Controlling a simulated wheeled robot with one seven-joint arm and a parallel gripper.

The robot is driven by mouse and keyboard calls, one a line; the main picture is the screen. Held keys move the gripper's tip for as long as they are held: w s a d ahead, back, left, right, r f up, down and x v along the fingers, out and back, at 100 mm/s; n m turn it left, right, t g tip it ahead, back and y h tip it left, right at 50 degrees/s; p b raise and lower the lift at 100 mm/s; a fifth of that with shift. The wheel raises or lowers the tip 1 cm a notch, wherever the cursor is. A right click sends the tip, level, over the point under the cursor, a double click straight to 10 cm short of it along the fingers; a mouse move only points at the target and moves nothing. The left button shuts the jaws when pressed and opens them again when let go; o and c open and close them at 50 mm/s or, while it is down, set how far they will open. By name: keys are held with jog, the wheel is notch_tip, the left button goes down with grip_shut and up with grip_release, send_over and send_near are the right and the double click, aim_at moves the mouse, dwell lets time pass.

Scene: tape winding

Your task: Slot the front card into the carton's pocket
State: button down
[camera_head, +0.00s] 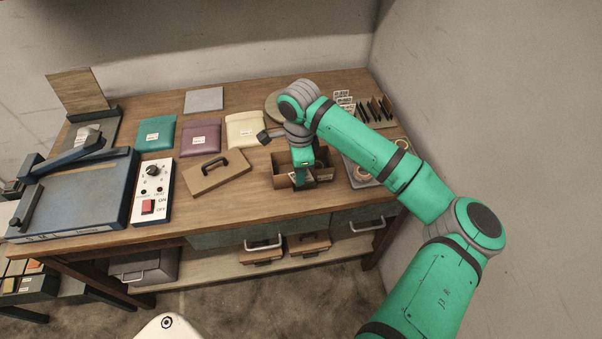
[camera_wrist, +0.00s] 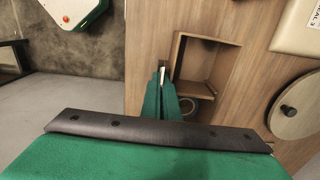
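The open brown carton (camera_head: 284,182) stands near the table's front edge, and it shows from above in the wrist view (camera_wrist: 178,53). It has a divider inside, and its large compartment looks empty. My gripper (camera_head: 303,176) points down at the carton's front side. In the wrist view its green fingers (camera_wrist: 161,76) are close together beside the carton wall, with a thin pale strip, seemingly the front card (camera_wrist: 162,74) edge-on, between the tips. A pale printed piece (camera_head: 325,174) shows right of the gripper; I cannot tell whether it is the same card. The pocket is not clearly visible.
A tray with rings (camera_head: 356,180) stands right of the carton. A round turntable (camera_wrist: 297,107) and a rack of dark dividers (camera_head: 375,109) are behind. Pouches, including a cream one (camera_head: 244,130), and a brown handled board (camera_head: 217,176) lie to the left.

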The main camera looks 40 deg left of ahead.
jog(key=shift+s+f, duration=0.15)
jog(key=c, duration=2)
grip_release()
jog(key=shift+a, duration=0.1)
notch_tip(320, 180, up, 11)
jog(key=shift+r, duration=0.1)
